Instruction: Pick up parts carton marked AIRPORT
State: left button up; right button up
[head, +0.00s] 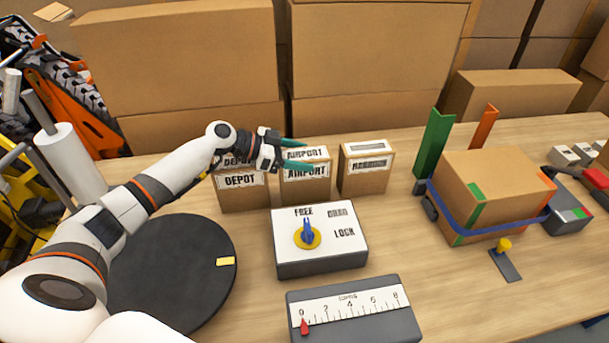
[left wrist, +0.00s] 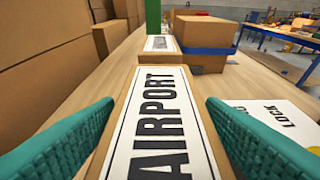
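The parts carton marked AIRPORT (head: 305,190) stands upright on the wooden table, between the DEPOT carton and a third carton, with labels on its top and front. My left gripper (head: 310,155) is at its top, with its teal fingers spread. In the left wrist view, the AIRPORT carton's top label (left wrist: 160,130) lies between the two fingers, with a small gap seeming to show on each side. The fingers' height against the carton top is hard to tell. My right gripper is not in view.
The DEPOT carton (head: 241,195) stands close on the left, the third carton (head: 365,175) on the right. A FREE/LOCK dial box (head: 320,262), a scale (head: 355,318) and a black round plate (head: 170,275) lie in front. A strapped box (head: 490,180) stands farther right.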

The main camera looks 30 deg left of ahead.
pick_arm(q)
jog(key=shift+r, duration=0.1)
grip_shut()
